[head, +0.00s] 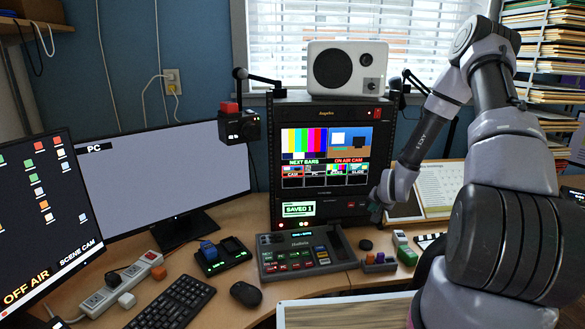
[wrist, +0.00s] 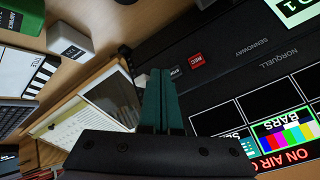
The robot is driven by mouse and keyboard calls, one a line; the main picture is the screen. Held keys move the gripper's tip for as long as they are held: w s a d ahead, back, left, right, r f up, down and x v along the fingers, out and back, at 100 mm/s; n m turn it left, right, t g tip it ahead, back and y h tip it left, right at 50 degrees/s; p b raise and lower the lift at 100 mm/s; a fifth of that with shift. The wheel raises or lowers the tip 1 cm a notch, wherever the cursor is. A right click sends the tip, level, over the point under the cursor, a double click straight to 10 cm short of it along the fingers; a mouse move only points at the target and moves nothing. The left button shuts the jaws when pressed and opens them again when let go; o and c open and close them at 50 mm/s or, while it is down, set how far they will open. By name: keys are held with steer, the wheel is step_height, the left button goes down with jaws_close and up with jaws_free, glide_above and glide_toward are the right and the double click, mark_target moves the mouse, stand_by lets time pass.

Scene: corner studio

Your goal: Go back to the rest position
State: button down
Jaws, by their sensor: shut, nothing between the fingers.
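My gripper (head: 376,208) is at the lower right front of the black equipment rack (head: 272,165). In the wrist view its two teal fingers (wrist: 159,95) are together with nothing between them. Their tips are close to the recorder panel (wrist: 210,30), near a small dark button and a red REC button (wrist: 197,62). I cannot tell whether they touch the panel. In the head view my arm comes in from the right. The recorder's small screen (head: 298,209) reads "SAVED 1".
A switcher panel (head: 300,252) lies on the desk before the rack. Monitors (head: 165,175) stand at left, with a keyboard (head: 172,302) and mouse (head: 246,294). A white speaker (head: 347,68) tops the rack.

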steer(key=s+a+r+n+g, duration=0.15)
steer(key=s+r, duration=0.25)
steer(key=r, duration=1)
steer(key=s+a+r+n+t, duration=0.1)
steer(key=s+a+r, duration=0.25)
steer(key=r, duration=1.05)
steer(key=s+a+r, duration=0.1)
steer(key=s+r, duration=0.4)
steer(key=s, duration=0.3)
steer(key=s+a+r+y, duration=0.1)
steer(key=s+r, duration=0.3)
steer(key=s, duration=0.4)
steer(key=s+a+r+g+y, duration=0.1)
steer(key=s+a+r, duration=0.1)
steer(key=s+r, duration=0.3)
steer(key=s+n, duration=0.1)
steer(key=s, duration=0.2)
steer(key=shift+s+a+r, duration=0.25)
steer(key=shift+a+r, duration=0.1)
